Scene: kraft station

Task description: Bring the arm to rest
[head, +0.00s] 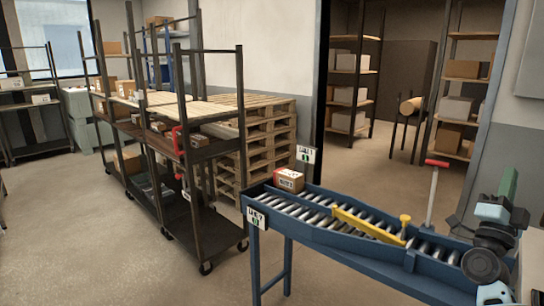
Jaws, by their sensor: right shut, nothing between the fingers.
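My right gripper (507,188) is at the right edge, raised above the near right end of the blue roller conveyor (350,262). It is shut with nothing held, and its fingertips are small and hard to make out. My left gripper is not in view.
A yellow bar (368,226) lies slantwise across the rollers. A red-topped post (432,195) stands near my right arm. A wheeled shelf rack (190,150) and stacked pallets (262,135) stand left of the conveyor. The floor at front left is clear.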

